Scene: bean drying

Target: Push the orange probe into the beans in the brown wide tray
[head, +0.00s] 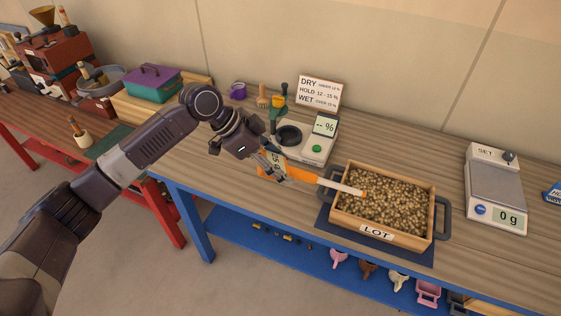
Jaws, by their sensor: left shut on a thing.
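My left gripper (280,172) is shut on the orange probe (302,174), left of the tray. The probe's pale shaft runs right from the jaws, lying nearly flat in the picture. Its orange end (364,193) shows over the beans (390,200); I cannot tell whether it touches them. The brown wide tray (408,241) has a LOT label, dark side handles and a full layer of beans, and stands on a dark mat (330,226). My gripper covers part of the probe. My right gripper is not in view.
A moisture meter (318,145) reading "-- %" stands behind the probe. A white scale (495,190) reading 0 g stands right of the tray. A DRY/HOLD/WET sign (319,92) stands at the back. Scoops hang below the bench's front edge.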

